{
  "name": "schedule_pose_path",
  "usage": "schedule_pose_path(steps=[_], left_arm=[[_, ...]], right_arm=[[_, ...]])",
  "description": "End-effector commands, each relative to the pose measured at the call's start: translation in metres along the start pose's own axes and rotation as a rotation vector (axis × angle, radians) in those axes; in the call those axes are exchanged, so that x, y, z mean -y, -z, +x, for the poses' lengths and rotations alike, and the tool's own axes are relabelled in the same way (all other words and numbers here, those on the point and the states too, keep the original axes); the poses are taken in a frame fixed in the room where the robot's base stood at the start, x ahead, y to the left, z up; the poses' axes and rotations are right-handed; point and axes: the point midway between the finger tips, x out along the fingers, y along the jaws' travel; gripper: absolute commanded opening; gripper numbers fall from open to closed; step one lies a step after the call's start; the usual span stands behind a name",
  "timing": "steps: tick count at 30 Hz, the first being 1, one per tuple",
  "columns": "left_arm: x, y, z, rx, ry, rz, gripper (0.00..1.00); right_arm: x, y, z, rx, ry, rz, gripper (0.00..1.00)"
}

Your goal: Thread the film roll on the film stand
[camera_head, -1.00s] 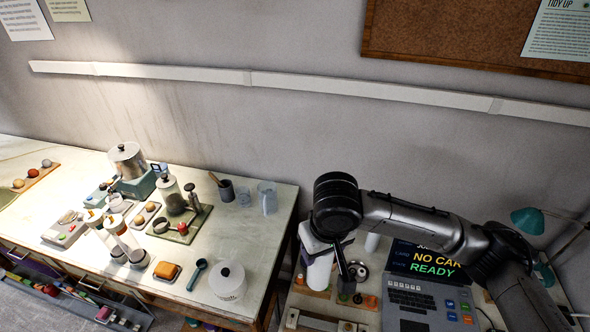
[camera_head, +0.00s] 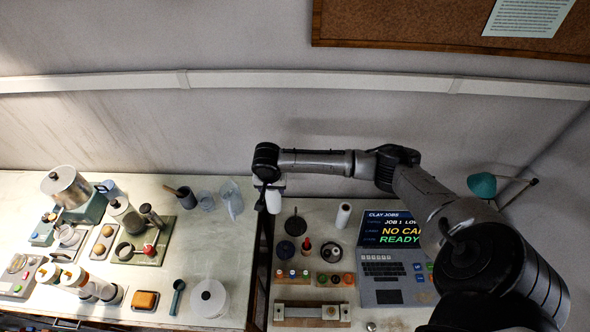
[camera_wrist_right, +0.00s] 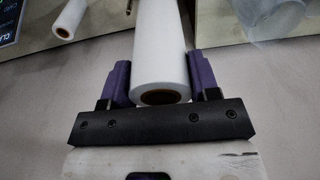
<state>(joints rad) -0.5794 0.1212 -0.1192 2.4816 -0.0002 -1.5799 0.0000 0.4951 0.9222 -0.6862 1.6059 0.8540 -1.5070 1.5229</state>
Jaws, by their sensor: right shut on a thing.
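My right gripper (camera_head: 268,190) is shut on a white film roll (camera_head: 273,203). In the right wrist view the same roll (camera_wrist_right: 162,45) sits between the purple fingers (camera_wrist_right: 158,75), with its open, brownish core end toward the camera. The roll appears held above the gap between the two tables. A dark round base with a short upright post (camera_head: 295,225) stands on the right table; it may be the film stand, but I cannot tell for sure. My left gripper is not in view.
A second white roll (camera_head: 343,215) stands near the laptop (camera_head: 393,262). Small jars in a wooden rack (camera_head: 292,276) and a wooden frame (camera_head: 312,314) lie in front. The left table holds a clear jug (camera_head: 231,199) and a white lidded pot (camera_head: 209,299).

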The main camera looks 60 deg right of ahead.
Motion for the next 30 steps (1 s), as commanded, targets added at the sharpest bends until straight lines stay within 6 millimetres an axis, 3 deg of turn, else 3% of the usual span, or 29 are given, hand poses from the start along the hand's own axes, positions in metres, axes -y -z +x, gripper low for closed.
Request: schedule_pose_path(steps=[3, 9, 17, 30], left_arm=[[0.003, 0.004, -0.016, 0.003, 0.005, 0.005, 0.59], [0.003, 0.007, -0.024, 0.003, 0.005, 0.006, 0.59], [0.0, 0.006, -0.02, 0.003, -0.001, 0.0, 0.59], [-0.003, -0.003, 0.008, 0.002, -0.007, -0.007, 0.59]], right_arm=[[-0.034, 0.023, 0.013, 0.0, -0.021, 0.106, 0.13], [-0.066, 0.043, 0.028, 0.001, -0.031, 0.201, 0.13], [-0.075, 0.047, 0.037, 0.002, -0.032, 0.227, 0.13], [-0.074, 0.043, 0.062, 0.001, -0.031, 0.224, 0.13]])
